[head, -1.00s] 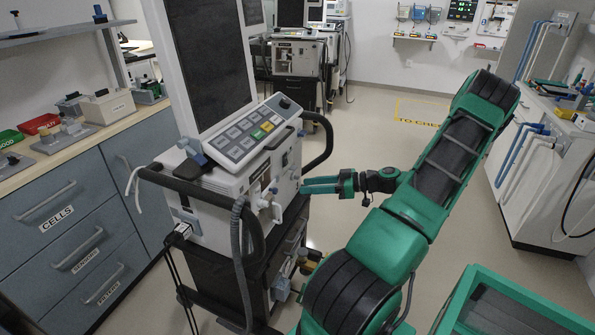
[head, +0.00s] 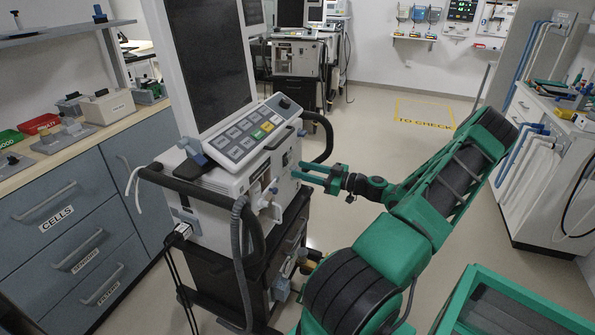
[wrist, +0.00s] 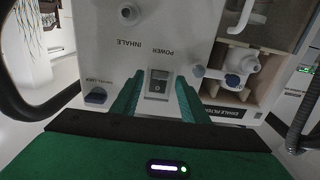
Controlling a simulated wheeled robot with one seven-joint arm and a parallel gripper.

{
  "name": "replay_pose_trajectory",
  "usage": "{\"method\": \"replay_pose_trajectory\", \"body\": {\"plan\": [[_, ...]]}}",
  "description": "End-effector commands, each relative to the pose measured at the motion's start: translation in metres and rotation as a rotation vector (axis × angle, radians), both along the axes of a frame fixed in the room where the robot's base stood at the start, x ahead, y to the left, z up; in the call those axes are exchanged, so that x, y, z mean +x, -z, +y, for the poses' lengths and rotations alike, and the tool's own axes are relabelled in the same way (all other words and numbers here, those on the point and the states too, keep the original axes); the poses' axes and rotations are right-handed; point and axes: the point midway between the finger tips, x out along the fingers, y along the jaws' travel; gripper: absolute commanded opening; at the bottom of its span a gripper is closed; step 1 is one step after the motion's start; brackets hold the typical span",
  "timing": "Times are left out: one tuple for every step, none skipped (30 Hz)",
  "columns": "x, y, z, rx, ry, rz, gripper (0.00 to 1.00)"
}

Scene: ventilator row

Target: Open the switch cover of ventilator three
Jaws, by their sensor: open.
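The nearest ventilator (head: 225,185) is a white unit on a dark cart, with a sloped keypad and a tall dark screen. I cannot read a number on it. In the wrist view, where the lettering is upside down, my gripper (wrist: 158,76) is open, with one green finger on each side of the power switch (wrist: 159,80). The switch is a dark rocker in a pale surround. I cannot make out the switch cover clearly, nor whether the fingers touch the panel.
A blue knob (wrist: 96,96) and an exhale filter bay (wrist: 232,82) flank the switch. A grey hose (head: 241,255) and black push handle (head: 255,230) are on the ventilator's near side. More ventilators (head: 297,58) stand behind. The floor (head: 375,135) behind my arm is clear.

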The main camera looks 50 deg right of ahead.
Motion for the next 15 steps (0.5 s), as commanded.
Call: {"method": "replay_pose_trajectory", "body": {"plan": [[0.005, 0.0, 0.002, 0.0, 0.0, 0.0, 0.41], [0.008, 0.001, 0.003, 0.001, 0.0, 0.0, 0.41], [0.011, 0.001, 0.004, 0.001, 0.0, 0.0, 0.41], [0.013, 0.0, 0.004, 0.001, 0.0, 0.0, 0.41], [0.014, 0.0, 0.005, 0.001, 0.0, 0.0, 0.41], [0.016, 0.0, 0.006, 0.0, 0.0, 0.0, 0.41], [0.017, 0.0, 0.006, 0.0, 0.0, 0.0, 0.41], [0.017, 0.0, 0.006, 0.0, 0.0, 0.0, 0.41], [0.018, 0.0, 0.006, 0.0, 0.0, 0.0, 0.41], [0.018, 0.0, 0.006, 0.0, 0.0, 0.0, 0.41], [0.018, 0.0, 0.006, 0.0, 0.001, 0.0, 0.41], [0.018, 0.0, 0.006, 0.0, 0.001, 0.0, 0.41], [0.018, 0.0, 0.006, 0.0, 0.001, 0.001, 0.41], [0.018, 0.0, 0.006, 0.001, 0.001, 0.001, 0.41], [0.018, 0.0, 0.006, 0.001, 0.001, 0.001, 0.41]]}}
